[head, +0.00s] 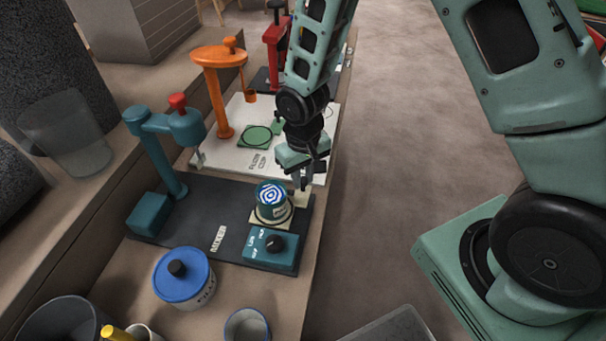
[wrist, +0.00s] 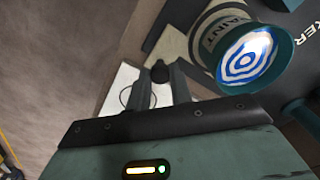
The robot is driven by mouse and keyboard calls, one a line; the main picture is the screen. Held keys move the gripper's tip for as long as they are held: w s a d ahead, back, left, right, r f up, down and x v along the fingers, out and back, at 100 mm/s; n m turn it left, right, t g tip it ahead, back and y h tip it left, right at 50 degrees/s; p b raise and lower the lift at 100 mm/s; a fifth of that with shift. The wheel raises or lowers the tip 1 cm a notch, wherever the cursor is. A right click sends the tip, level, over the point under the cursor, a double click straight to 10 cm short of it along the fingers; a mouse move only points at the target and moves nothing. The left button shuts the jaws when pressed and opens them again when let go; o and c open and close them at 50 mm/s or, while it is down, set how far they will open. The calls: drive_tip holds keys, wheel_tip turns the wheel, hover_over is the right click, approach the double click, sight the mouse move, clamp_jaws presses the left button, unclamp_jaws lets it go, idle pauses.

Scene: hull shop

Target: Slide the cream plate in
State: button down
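The cream plate (head: 286,216) lies on the dark mixer base (head: 205,200), partly hidden under a teal paint can with a blue and white swirl on top (head: 271,195). Its cream edge also shows in the wrist view (wrist: 174,48), beside the can (wrist: 245,52). My gripper (head: 303,183) points down just behind and right of the can, by the plate's far right end. In the wrist view my gripper's fingers (wrist: 160,82) stand apart with a dark round knob (wrist: 160,70) between their tips. I cannot tell whether they press on it.
The mixer's teal post and head (head: 165,140) rise left of the can. A teal dial box (head: 272,248) sits in front. A blue-lidded pot (head: 183,275) stands nearer. A white board with an orange stand (head: 220,90) lies behind. Open floor (head: 390,150) is to the right.

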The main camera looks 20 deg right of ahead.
drive_tip(key=w+a, duration=0.3)
drive_tip(key=a, duration=0.1)
drive_tip(key=w+a, duration=0.3)
drive_tip(key=a, duration=0.1)
drive_tip(key=w+a+p, duration=0.1)
drive_tip(key=w+a, duration=0.2)
drive_tip(key=a, duration=0.1)
drive_tip(key=shift+a+r, duration=0.1)
drive_tip(key=c, duration=1.3)
unclamp_jaws()
drive_tip(key=shift+o, duration=0.2)
